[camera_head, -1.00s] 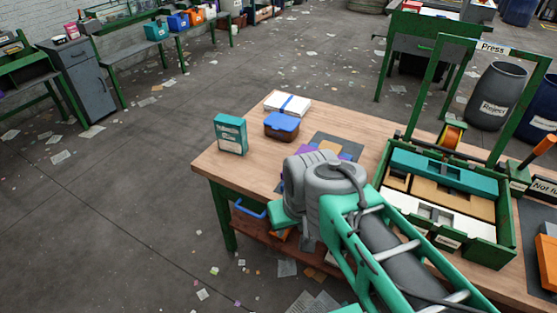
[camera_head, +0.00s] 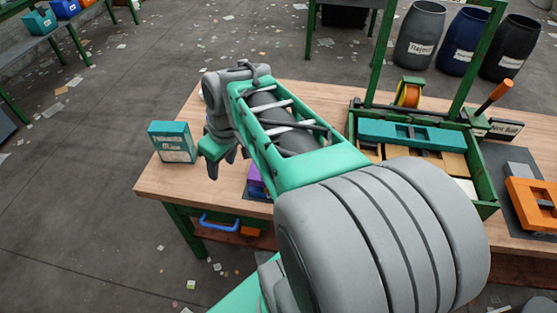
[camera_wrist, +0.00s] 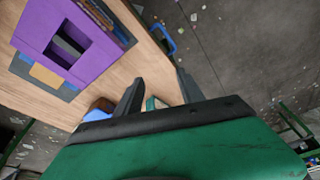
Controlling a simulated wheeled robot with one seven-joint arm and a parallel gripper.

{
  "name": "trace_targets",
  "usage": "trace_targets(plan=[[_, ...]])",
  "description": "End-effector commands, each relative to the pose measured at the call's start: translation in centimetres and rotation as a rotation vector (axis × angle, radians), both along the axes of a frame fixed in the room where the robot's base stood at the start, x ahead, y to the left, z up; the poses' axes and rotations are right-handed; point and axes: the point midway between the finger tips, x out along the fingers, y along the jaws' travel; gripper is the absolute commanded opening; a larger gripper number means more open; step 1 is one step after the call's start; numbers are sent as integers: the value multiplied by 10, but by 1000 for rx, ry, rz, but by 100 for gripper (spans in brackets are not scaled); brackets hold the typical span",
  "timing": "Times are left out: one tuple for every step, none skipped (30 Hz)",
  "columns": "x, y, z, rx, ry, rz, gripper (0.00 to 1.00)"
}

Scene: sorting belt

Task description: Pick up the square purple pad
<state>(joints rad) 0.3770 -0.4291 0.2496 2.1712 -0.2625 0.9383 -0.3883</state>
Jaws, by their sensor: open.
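The purple pad (camera_wrist: 68,42) lies at the upper left of the wrist view, a flat square-edged block with a dark slot in its middle. In the head view only a small part of the purple (camera_head: 256,180) shows, below my forearm. My gripper (camera_wrist: 158,92) is open with nothing between its fingers. The pad is off to the left of the fingers, apart from them. In the head view my gripper (camera_head: 222,166) points down over the left part of the wooden table (camera_head: 168,188).
A teal box (camera_head: 172,142) stands on the table left of my gripper. A blue-lidded container (camera_wrist: 100,108) shows close to one finger. A dark mat (camera_wrist: 28,72) with a tan patch lies by the pad. A green-framed press tray (camera_head: 486,188) stands at right.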

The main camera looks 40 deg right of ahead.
Motion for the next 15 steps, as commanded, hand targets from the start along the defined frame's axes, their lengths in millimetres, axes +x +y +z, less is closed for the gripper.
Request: trace_targets(plan=[[8,-37,-14,17,10,37,45],[11,-57,-20,27,7,79,45],[12,-85,-28,39,-2,135,45],[11,-106,-33,47,-15,176,45],[9,-126,-39,52,-29,214,45],[3,-150,-46,58,-50,260,45],[-2,-166,-51,62,-64,291,45],[-7,-180,-55,64,-78,319,45],[-14,-195,-60,63,-97,350,45],[-18,-204,-62,61,-109,369,45],[-22,-211,-65,61,-119,386,45],[-25,-217,-67,59,-128,401,45],[-26,-219,-69,58,-132,410,45],[-27,-220,-72,59,-135,416,45],[-26,-220,-76,59,-137,419,45]])
